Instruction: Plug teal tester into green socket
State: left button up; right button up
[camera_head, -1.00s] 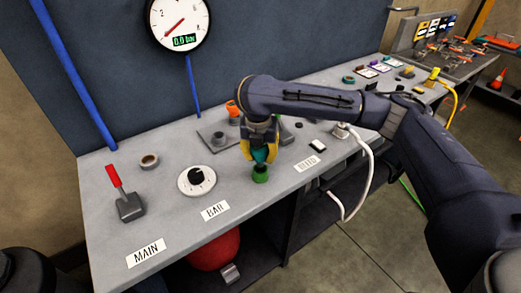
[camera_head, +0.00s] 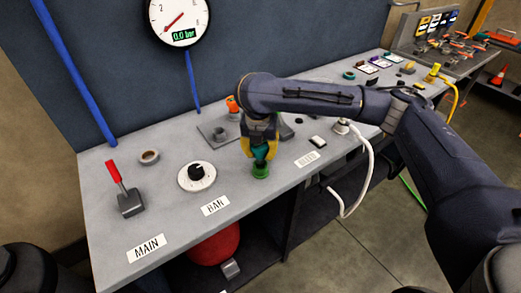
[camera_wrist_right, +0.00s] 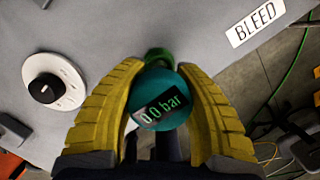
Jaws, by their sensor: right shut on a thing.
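The teal tester (camera_head: 260,155) is upright between the yellow fingers of my right gripper (camera_head: 259,150), which is shut on it. In the right wrist view the teal tester (camera_wrist_right: 158,100) shows its round top with a display reading 0.0 bar, with a yellow finger on each side. The green socket (camera_head: 261,171) sits on the grey bench directly below the tester. In the right wrist view the green socket (camera_wrist_right: 159,54) shows partly behind the tester. The tester's lower end meets the socket in the head view; how deep it sits cannot be told. My left gripper is not in view.
A white dial with a black knob (camera_head: 197,176) stands left of the socket, and a red-handled lever (camera_head: 128,200) further left. A grey plate with an orange-topped part (camera_head: 233,106) is behind. A white hose (camera_head: 366,170) hangs at the right. The bench front edge is near.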

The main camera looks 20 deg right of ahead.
jog(key=shift+f, duration=1.75)
dwell(1.1)
jog(key=o, duration=1.2)
jog(key=shift+s+a+r, duration=0.15)
jog(key=shift+s+r, duration=0.2)
jog(key=shift+r, duration=1.6)
jog(key=shift+s+a+r, duration=0.2)
jog(key=shift+s+r, duration=0.15)
jog(key=shift+r, duration=1.65)
jog(key=shift+s+a+r, duration=0.15)
jog(key=shift+s+r, duration=0.2)
jog(key=shift+r, duration=1.6)
